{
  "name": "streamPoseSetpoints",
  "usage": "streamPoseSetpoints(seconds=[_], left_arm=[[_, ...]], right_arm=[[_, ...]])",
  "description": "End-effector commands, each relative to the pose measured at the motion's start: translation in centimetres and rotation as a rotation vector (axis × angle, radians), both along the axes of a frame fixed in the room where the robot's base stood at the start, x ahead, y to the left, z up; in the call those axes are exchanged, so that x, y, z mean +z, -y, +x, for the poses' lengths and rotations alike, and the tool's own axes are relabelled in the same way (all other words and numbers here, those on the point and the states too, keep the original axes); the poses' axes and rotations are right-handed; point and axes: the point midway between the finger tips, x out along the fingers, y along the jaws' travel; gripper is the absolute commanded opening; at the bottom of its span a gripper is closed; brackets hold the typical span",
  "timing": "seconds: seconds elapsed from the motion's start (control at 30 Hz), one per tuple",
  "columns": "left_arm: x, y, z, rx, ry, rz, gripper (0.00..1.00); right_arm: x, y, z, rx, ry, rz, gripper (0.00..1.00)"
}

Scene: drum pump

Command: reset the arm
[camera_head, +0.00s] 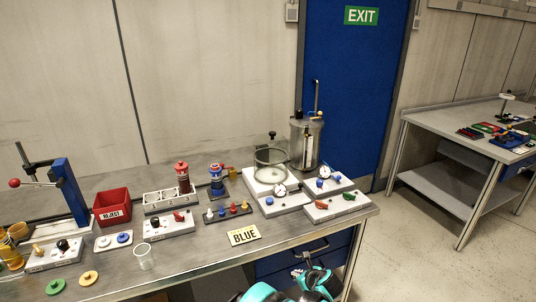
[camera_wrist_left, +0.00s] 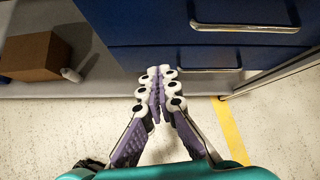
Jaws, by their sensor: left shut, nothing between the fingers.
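My left gripper (camera_head: 300,272) is low at the bottom of the head view, in front of the table's front edge and below its top. In the left wrist view its purple-padded fingers (camera_wrist_left: 159,88) meet at the tips with nothing between them. They point toward the blue drawers (camera_wrist_left: 205,40) under the table and the floor. Teal arm parts of mine show around the gripper. My right gripper is not in view. A grey drum (camera_head: 299,150) with an upright pump handle (camera_head: 317,97) stands at the table's back right, far from the gripper.
The metal table (camera_head: 196,255) holds a red bin (camera_head: 112,207), a blue press (camera_head: 70,190), a glass vessel (camera_head: 271,163), gauge boards and a yellow BLUE sign (camera_head: 244,235). A clear cup (camera_head: 144,258) stands near the front. A cardboard box (camera_wrist_left: 35,57) lies under the table.

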Motion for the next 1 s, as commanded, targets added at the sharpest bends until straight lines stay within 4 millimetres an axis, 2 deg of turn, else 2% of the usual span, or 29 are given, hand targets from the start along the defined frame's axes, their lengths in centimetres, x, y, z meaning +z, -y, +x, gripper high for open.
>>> streamPoseSetpoints(seconds=[0.03,0.1,0.27,0.37,0.5,0.6,0.73,0.87,1.0], left_arm=[[2.5,-1.9,0.0,0.067,0.006,-0.064,0.0],[5.7,-4.3,-0.2,0.173,0.018,-0.172,0.0],[12.2,-9.8,-2.2,0.418,0.048,-0.415,0.0],[15.7,-13.2,-4.3,0.577,0.07,-0.564,0.0],[19.8,-17.9,-8.2,0.811,0.105,-0.774,0.0],[21.9,-20.8,-11.6,0.981,0.133,-0.923,0.0],[23.8,-24.2,-16.5,1.206,0.172,-1.113,0.0],[24.6,-26.8,-21.5,1.437,0.212,-1.303,0.0],[24.3,-28.7,-26.6,1.673,0.256,-1.495,0.0]], right_arm=[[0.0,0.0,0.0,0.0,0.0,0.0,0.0],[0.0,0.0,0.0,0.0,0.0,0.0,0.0],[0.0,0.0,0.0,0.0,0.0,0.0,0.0],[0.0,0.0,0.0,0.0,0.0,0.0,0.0],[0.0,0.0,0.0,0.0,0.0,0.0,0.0],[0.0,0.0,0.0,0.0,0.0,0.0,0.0],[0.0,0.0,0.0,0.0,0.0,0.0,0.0],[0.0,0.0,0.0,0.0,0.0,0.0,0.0],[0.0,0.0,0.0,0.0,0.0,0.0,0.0]])
